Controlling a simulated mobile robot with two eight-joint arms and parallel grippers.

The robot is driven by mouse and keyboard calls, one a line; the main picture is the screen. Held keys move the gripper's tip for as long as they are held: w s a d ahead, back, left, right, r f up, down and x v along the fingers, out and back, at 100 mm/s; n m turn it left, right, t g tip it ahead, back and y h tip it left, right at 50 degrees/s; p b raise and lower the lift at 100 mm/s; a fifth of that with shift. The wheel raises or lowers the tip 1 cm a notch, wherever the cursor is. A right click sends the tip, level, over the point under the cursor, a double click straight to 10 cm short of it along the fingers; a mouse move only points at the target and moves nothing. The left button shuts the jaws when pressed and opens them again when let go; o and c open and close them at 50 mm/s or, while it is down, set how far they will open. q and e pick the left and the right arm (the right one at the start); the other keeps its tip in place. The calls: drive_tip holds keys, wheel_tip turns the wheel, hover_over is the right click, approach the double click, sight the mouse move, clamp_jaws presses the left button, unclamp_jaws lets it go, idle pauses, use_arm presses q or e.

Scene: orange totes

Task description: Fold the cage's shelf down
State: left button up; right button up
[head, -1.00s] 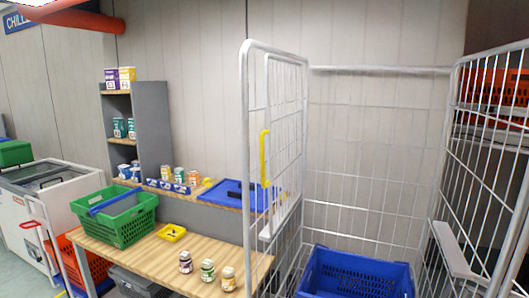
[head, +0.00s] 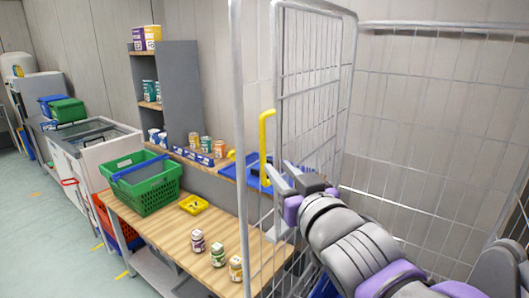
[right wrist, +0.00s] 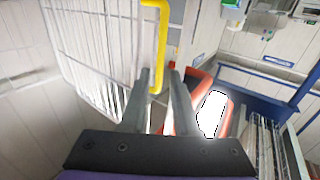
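The cage's upright wire panel (head: 312,85), which looks like the folded-up shelf, stands along the cage's left side. A yellow handle (head: 265,140) is on its near edge. My right gripper (head: 285,175) is at the lower end of this handle, its fingers apart. In the right wrist view the handle (right wrist: 162,40) runs down to between the two fingertips (right wrist: 158,75), with gaps visible at both sides. I cannot tell whether a finger touches it. My left gripper is not in view.
The cage's near left post (head: 238,100) stands close to the arm. A wooden bench (head: 180,240) with several jars and a green basket (head: 145,182) stands left of the cage. A blue crate (head: 325,287) inside the cage is mostly hidden by my arm.

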sight(264, 153)
drive_tip(key=p+x, duration=0.1)
drive_tip(key=x, duration=0.7)
drive_tip(key=shift+w+a, duration=0.25)
drive_tip(key=shift+w, duration=0.1)
drive_tip(key=shift+w+a+f, duration=0.1)
drive_tip(key=shift+w, duration=0.3)
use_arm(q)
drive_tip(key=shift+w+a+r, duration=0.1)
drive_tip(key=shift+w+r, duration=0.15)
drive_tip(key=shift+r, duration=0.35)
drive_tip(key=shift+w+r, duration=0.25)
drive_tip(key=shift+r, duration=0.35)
use_arm(e)
clamp_jaws()
